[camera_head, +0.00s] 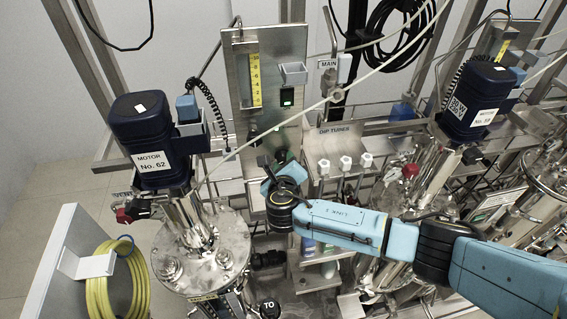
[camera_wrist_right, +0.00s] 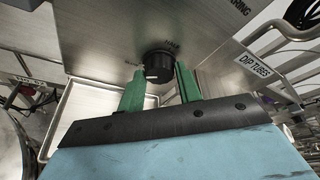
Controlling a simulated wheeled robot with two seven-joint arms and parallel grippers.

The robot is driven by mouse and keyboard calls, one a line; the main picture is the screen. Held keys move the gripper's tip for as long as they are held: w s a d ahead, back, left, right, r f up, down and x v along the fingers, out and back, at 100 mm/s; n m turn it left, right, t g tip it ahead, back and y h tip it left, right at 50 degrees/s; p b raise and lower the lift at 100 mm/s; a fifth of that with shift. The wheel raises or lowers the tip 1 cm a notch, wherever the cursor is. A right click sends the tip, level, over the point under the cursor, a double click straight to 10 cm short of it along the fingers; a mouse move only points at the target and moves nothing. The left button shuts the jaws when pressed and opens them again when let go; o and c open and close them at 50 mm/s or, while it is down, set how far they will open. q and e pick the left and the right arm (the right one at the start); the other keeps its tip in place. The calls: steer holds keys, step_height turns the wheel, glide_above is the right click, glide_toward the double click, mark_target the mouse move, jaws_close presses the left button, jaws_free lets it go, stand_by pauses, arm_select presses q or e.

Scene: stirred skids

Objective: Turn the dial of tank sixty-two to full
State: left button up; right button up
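The dial is a round black knob (camera_wrist_right: 159,64) on a steel panel, with small dark lettering around it and a pale mark on its lower face. My right gripper (camera_wrist_right: 160,80) is open, with one green finger on each side of the knob's near part; I cannot tell whether they touch it. In the head view my right gripper (camera_head: 281,162) is at the lower part of the steel panel (camera_head: 238,75) beside the motor marked No. 62 (camera_head: 150,135). A black knob (camera_head: 253,136) shows just above and left of it there. My left gripper is out of view.
The tank lid (camera_head: 215,262) lies below the motor. A dip tubes rack (camera_head: 340,142) with white-capped tubes stands right of the panel. A yellow hose coil (camera_head: 118,285) hangs at lower left. A second motor (camera_head: 478,100) stands at right.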

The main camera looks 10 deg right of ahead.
steer(key=c, duration=0.5)
steer(key=shift+o, duration=0.2)
steer(key=m+y, duration=0.1)
steer(key=m, duration=0.1)
steer(key=m+y, duration=0.1)
steer(key=m, duration=0.1)
steer(key=shift+d+y, duration=0.2)
steer(key=shift+y, duration=0.1)
steer(key=o, duration=1)
steer(key=shift+s, duration=0.1)
steer(key=v, duration=1.3)
steer(key=shift+a+r, duration=0.1)
steer(key=shift+r, duration=0.15)
